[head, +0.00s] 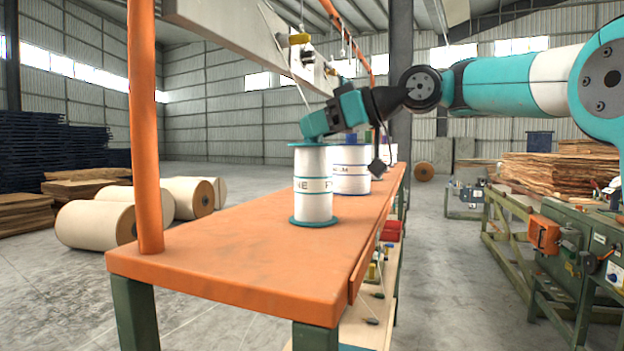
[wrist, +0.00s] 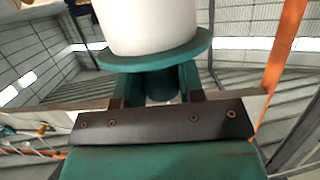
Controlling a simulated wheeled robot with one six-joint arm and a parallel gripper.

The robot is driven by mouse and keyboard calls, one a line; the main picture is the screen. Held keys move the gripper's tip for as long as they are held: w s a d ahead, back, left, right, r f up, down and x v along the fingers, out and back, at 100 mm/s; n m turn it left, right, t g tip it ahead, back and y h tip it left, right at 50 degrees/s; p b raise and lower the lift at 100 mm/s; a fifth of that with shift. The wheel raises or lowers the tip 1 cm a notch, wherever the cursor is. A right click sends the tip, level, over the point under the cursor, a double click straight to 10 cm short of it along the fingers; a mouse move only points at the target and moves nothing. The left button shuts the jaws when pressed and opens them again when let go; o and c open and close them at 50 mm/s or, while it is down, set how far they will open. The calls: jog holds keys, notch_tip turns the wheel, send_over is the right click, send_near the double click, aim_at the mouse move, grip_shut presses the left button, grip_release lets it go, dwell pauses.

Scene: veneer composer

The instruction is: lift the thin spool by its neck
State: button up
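The thin spool (head: 313,185) is white with dark lettering and teal flanges at its top and bottom. It stands upright on the orange table in the head view. My gripper (head: 310,128) is at the spool's top end. In the wrist view, the spool's white body (wrist: 150,25) and teal flange (wrist: 165,52) fill the upper middle. The dark green neck (wrist: 162,85) lies between the two fingers of my gripper (wrist: 160,80), close to both. I cannot tell whether the fingers touch the neck.
A wider white spool (head: 349,170) stands behind the thin one on the orange table (head: 230,250). An orange post (head: 145,130) rises at the table's left. A beam with hanging fittings (head: 270,40) runs above. The near part of the table is clear.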

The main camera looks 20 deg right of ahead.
jog(key=shift+c, duration=0.7)
notch_tip(320, 180, up, 9)
jog(key=p, duration=0.8)
jog(key=shift+f, duration=0.3)
